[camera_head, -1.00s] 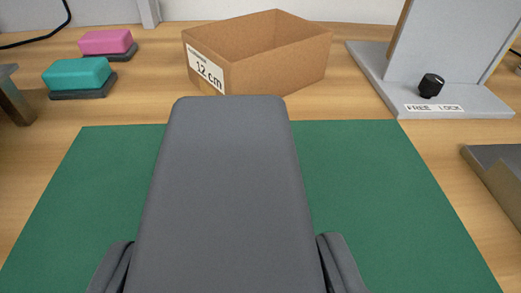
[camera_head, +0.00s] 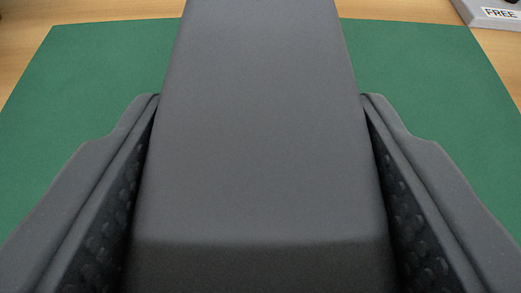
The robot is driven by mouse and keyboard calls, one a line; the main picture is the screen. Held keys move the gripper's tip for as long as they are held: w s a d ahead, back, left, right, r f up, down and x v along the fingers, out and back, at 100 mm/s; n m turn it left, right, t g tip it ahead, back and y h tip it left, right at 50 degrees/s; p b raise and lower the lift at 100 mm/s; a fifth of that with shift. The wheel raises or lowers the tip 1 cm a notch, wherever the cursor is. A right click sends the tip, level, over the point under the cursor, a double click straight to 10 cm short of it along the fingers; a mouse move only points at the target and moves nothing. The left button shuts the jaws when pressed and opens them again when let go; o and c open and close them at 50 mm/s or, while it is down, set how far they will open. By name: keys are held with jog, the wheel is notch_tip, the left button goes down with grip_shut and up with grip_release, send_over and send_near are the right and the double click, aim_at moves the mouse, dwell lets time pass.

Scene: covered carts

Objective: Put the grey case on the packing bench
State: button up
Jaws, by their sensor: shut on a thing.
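The grey case (camera_head: 262,180) is a smooth, dark grey block with rounded edges. It fills the middle of the view, and its far end runs out past the top edge. My gripper (camera_head: 260,97) is shut on it, one finger along its left side and one along its right. The case lies over a green mat (camera_head: 75,100) on the wooden bench top (camera_head: 18,40). The underside of the case is hidden, so I cannot tell whether it touches the mat.
The corner of a light grey fixture (camera_head: 480,14) with a label reading "FREE" shows at the top right, beyond the mat. The mat is bare on both sides of the case.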

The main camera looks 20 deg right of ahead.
jog(key=o, duration=1.3)
jog(key=shift+r, duration=0.1)
jog(key=p+v, duration=0.2)
jog(key=v, duration=1)
